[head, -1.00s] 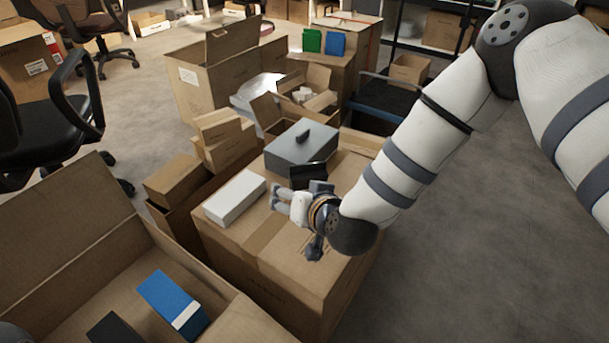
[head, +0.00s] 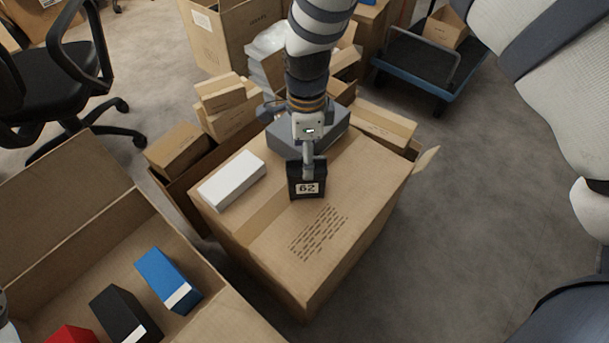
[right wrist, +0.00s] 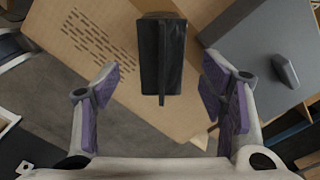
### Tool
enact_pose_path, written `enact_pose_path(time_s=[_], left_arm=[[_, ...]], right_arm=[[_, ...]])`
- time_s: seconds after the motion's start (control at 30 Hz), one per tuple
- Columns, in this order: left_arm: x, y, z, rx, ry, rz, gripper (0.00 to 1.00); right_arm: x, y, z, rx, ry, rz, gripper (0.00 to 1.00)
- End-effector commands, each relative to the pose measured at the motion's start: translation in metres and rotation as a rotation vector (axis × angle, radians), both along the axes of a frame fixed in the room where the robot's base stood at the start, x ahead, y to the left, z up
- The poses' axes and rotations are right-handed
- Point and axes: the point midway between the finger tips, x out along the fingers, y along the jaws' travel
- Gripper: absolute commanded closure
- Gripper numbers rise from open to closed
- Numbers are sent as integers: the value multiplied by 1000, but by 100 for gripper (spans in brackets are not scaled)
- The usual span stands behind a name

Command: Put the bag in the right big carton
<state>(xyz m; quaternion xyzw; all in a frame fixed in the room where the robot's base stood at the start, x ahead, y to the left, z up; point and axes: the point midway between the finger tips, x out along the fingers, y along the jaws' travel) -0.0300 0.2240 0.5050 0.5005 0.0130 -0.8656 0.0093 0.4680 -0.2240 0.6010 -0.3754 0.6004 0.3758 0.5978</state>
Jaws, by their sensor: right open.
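A black bag (head: 307,181) with a white "62" label stands upright on the top of a big closed carton (head: 262,240). My right gripper (head: 308,160) points down over it, one finger showing in front of the bag's upper part. In the right wrist view the bag (right wrist: 162,55) lies between the two spread, purple-padded fingers of the right gripper (right wrist: 165,100), with a gap on each side. A big open carton (head: 75,225) is at the lower left, holding red, black and blue boxes.
A white box (head: 232,180) and a grey box (head: 335,132) share the carton top with the bag. Smaller cartons (head: 225,95) crowd behind on the left. A blue-edged cart (head: 420,75) stands at the back. Floor at right is clear.

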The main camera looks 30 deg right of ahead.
Motion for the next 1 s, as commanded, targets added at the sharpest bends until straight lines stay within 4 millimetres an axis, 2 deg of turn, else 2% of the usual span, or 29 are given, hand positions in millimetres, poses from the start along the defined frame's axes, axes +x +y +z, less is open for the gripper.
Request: enact_pose_path(time_s=[0.3,0.4,0.57,0.6,0.67,0.83,0.87,0.9,1.0], left_arm=[[-4,0,-8,0,13,0,50],[-4,0,-8,0,14,0,50],[-4,0,-8,0,13,0,50],[-4,0,-8,0,13,0,50],[-4,0,-8,0,13,0,50],[-4,0,-8,0,13,0,50],[-4,0,-8,0,13,0,50],[-4,0,-8,0,13,0,50],[-4,0,-8,-1,13,-1,50]], right_arm=[[0,-1,-53,1,0,1,35],[0,-1,-61,1,-2,1,35],[1,0,-60,1,-4,2,35],[1,0,-60,1,-4,2,37],[1,0,-60,1,-4,2,51],[1,0,-60,2,-3,2,89],[1,0,-60,2,-3,2,90],[1,0,-60,1,-4,2,95],[1,0,-60,1,-4,2,95]])
